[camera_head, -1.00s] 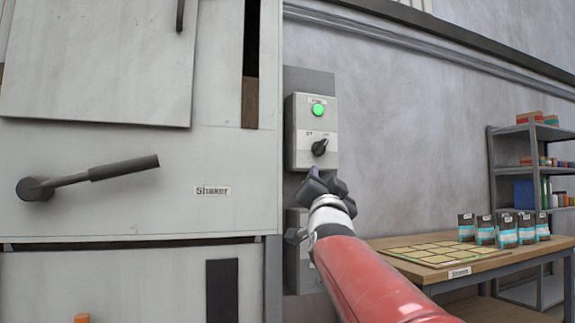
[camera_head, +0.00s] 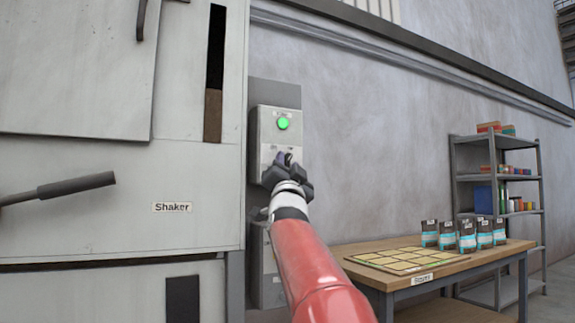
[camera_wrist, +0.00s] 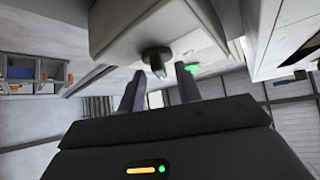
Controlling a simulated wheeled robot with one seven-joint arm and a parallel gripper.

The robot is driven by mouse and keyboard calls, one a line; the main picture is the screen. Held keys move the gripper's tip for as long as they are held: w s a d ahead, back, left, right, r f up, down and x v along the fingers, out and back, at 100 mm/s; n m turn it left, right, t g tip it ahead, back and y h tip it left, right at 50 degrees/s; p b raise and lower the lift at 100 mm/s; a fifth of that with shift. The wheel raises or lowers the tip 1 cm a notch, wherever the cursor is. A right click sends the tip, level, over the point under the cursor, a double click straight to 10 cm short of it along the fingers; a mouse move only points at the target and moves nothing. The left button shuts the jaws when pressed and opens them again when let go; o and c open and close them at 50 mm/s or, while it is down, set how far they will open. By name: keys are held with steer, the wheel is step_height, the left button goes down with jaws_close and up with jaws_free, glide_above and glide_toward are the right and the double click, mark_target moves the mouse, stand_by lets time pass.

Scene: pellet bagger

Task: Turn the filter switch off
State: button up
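The switch box (camera_head: 264,128) is a grey panel on the wall with a lit green lamp (camera_head: 283,123) at its top. In the head view my gripper (camera_head: 287,160) is in front of the lower half of the box and covers the switch's knob. In the wrist view the black rotary knob (camera_wrist: 156,58) shows on the box face, just beyond and between my two fingertips. My gripper (camera_wrist: 158,85) is open there, with nothing between the fingers. I cannot tell whether a finger touches the knob. The box's lettering is too small to read.
A second grey box (camera_head: 262,265) is mounted below, partly behind my arm. The shaker cabinet (camera_head: 120,215) stands close on the left with a dark lever handle (camera_head: 78,186). A wooden table (camera_head: 440,262) with several bags and a shelf rack (camera_head: 497,180) are at the right.

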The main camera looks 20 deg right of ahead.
jaws_close()
